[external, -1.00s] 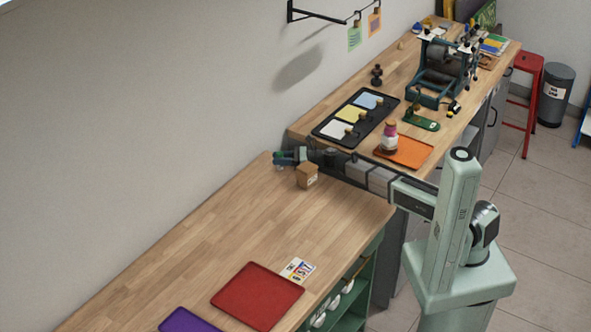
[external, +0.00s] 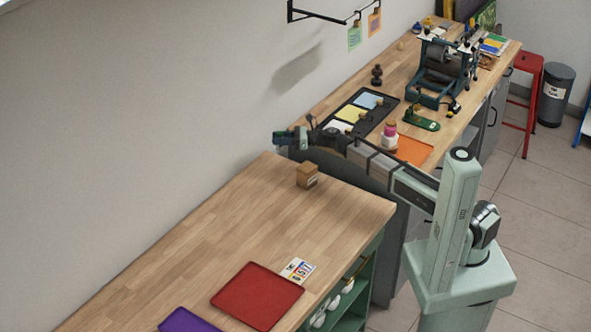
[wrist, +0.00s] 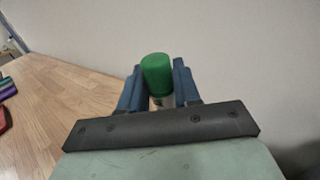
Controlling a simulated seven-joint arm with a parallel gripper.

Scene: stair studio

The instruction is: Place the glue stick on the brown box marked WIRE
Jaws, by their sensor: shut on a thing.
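My gripper (external: 284,139) is shut on the glue stick and holds it in the air above the far left corner of the near bench. In the wrist view, the glue stick (wrist: 157,75) shows a rounded green top between the two blue fingers of my gripper (wrist: 158,92); its lower part is mostly hidden. A small brown box (external: 307,177) stands on the near bench, below and right of my gripper and apart from it. The box has a pale label, too small to read here.
A red tray (external: 257,296), a purple tray (external: 187,321) and a printed card (external: 298,270) lie toward the bench's front. The wood between them and the box is clear. The back bench holds a black tray (external: 379,123), a bottle (external: 390,138) and an orange mat (external: 414,151).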

